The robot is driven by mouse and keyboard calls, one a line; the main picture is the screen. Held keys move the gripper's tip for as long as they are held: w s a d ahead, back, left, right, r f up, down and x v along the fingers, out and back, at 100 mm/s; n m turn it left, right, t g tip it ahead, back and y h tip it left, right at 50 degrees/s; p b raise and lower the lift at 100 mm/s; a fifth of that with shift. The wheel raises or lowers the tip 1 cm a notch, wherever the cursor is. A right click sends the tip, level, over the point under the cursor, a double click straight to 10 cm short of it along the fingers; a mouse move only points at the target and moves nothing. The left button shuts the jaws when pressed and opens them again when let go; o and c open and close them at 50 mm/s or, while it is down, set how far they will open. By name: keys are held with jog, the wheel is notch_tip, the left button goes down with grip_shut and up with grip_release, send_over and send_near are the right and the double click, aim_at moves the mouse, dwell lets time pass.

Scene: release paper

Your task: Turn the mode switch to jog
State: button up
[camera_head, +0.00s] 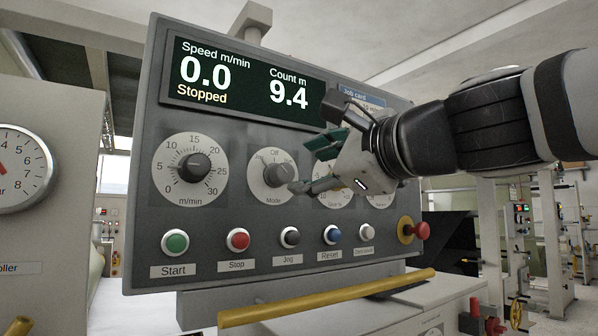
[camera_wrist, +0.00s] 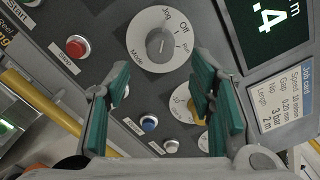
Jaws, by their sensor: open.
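The mode switch (camera_head: 275,174) is a grey knob on a pale round dial in the middle of the control panel. It also shows in the wrist view (camera_wrist: 161,42), with Jog, Off and a third mark around its rim. I cannot tell for sure which mark the knob points to. My gripper (camera_head: 312,168) is open and empty, with green finger pads, in front of the panel just right of the mode dial. In the wrist view its fingertips (camera_wrist: 160,75) are apart, with the knob beyond and between them. No contact with the knob is visible.
The speed dial (camera_head: 194,167) is left of the mode dial. My gripper partly hides another dial to the right. A row of buttons, including the black Jog button (camera_head: 290,237), runs below. A red emergency stop (camera_head: 421,231) and yellow bar (camera_head: 330,298) stick out.

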jog(key=v, duration=0.3)
jog(key=shift+s+d, duration=0.15)
jog(key=shift+s, duration=0.1)
jog(key=s+d+f+n+g+h+p, duration=0.1)
jog(key=s+d+f+n+g, duration=0.15)
jog(key=f, duration=0.45)
jog(key=s+d+f+n+g+h+p, duration=0.1)
jog(key=s+f+n+h, duration=0.1)
jog(key=s+f+n, duration=0.3)
jog(key=d+f+n+g+h, duration=0.1)
jog(key=f+n+g, duration=0.15)
jog(key=f, duration=0.55)
jog(key=s+d+f+n+g+h+p, duration=0.1)
jog(key=s+d+f+n+g+h, duration=0.3)
jog(key=s+d+f, duration=0.7)
notch_tip(320, 180, down, 4)
jog(key=s+n+h, duration=0.1)
jog(key=n+h, duration=0.1)
jog(key=n, duration=0.1)
jog(key=shift+d+n+g+p, duration=0.2)
jog(key=shift+n+g+p, duration=0.2)
